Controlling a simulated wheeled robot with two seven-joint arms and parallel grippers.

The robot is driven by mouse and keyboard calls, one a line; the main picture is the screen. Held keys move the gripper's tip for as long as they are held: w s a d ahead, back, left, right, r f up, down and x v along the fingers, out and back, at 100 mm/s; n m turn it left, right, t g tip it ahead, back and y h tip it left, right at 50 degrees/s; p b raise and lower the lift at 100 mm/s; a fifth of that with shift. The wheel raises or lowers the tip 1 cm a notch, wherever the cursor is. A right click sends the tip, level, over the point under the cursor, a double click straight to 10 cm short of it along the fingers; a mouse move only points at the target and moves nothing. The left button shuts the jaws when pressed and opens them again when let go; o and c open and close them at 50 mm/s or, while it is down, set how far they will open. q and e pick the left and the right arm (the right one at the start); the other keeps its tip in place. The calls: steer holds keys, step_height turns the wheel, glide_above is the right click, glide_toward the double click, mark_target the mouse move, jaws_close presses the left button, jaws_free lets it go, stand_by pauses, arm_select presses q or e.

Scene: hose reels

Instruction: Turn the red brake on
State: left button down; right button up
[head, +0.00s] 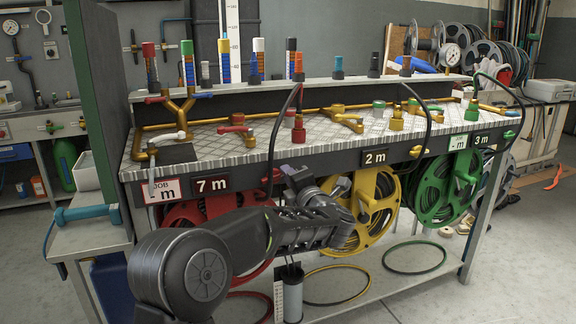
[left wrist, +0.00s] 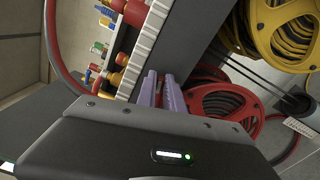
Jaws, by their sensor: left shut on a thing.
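The red reel (head: 180,214) hangs under the front of the bench, below the 7 m label (head: 211,184). My arm covers part of it in the head view. It also shows in the left wrist view (left wrist: 222,101), just right of my fingers. My left gripper (head: 285,178) is at the bench's front panel, right of the red reel. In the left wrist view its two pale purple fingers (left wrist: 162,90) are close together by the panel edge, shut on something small. My right gripper is not in view.
A yellow reel (head: 384,190) and a green reel (head: 435,207) hang farther right under the bench (head: 330,153). Brass pipes and coloured valves stand on its top. A dark hose (head: 277,130) loops over the front edge near my gripper. A side table (head: 90,236) stands left.

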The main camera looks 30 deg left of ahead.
arm_select(q)
steer(key=shift+s+a+f+m+p, duration=0.15)
steer(key=shift+f+m+p, duration=0.25)
steer(key=shift+m, duration=0.3)
steer(key=shift+s+a+f+m+p, duration=0.1)
steer(key=shift+a+f+m+p, duration=0.1)
steer(key=shift+m+p, duration=0.4)
steer(key=c, duration=1.4)
jaws_free()
steer(key=shift+r, duration=0.1)
steer(key=shift+d+r, duration=0.1)
steer(key=shift+d, duration=0.1)
steer(key=shift+v, duration=3.75)
